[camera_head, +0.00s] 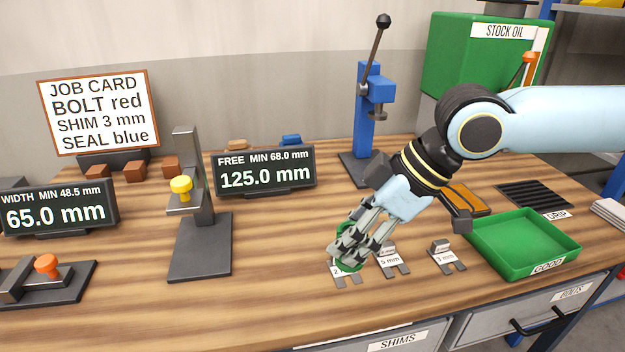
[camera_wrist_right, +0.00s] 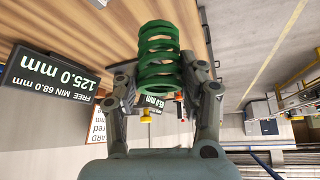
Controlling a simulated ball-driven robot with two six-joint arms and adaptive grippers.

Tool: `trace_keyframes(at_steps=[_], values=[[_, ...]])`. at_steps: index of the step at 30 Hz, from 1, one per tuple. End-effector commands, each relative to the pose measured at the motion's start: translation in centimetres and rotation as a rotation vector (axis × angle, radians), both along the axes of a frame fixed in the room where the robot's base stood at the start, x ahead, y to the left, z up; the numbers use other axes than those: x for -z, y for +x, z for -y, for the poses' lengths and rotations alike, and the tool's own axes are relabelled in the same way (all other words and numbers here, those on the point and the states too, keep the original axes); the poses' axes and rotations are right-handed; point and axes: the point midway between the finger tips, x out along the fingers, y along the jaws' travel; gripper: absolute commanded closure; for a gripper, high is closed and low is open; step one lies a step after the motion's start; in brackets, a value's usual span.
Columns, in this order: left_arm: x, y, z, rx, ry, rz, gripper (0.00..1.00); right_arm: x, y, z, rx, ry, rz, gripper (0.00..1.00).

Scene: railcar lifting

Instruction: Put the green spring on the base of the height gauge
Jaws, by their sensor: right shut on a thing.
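The green spring (camera_wrist_right: 158,58) is between the fingers of my right gripper (camera_wrist_right: 162,85), which is shut on it. In the head view the right gripper (camera_head: 352,243) is above the front of the bench, and only bits of the green spring (camera_head: 347,266) show behind the fingers, over the shim tags. The height gauge (camera_head: 188,205) stands left of the gripper, with a dark upright, a yellow-knobbed slide and a flat dark base (camera_head: 201,262). The base is bare. My left gripper is not in view.
Shim tags (camera_head: 394,262) lie below and right of the gripper. The gauge display (camera_head: 264,173) reads 125.0 mm. A green tray (camera_head: 524,243) is at right, a blue press (camera_head: 366,110) behind. A width gauge (camera_head: 45,283) is at far left. Bench between height gauge and gripper is clear.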

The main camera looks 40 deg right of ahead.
Motion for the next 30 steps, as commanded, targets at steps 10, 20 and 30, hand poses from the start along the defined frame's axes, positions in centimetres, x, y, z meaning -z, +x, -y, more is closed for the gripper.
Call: trace_keyframes(at_steps=[10,20,30], values=[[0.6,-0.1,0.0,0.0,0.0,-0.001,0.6,-0.5,1.1,-0.2,0.004,0.008,0.008,1.0],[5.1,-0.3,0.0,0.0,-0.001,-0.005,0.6,-2.9,8.9,-2.9,0.073,0.019,0.017,1.0],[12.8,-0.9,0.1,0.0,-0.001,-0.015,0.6,-4.7,15.8,-8.3,0.027,0.013,0.009,1.0]])
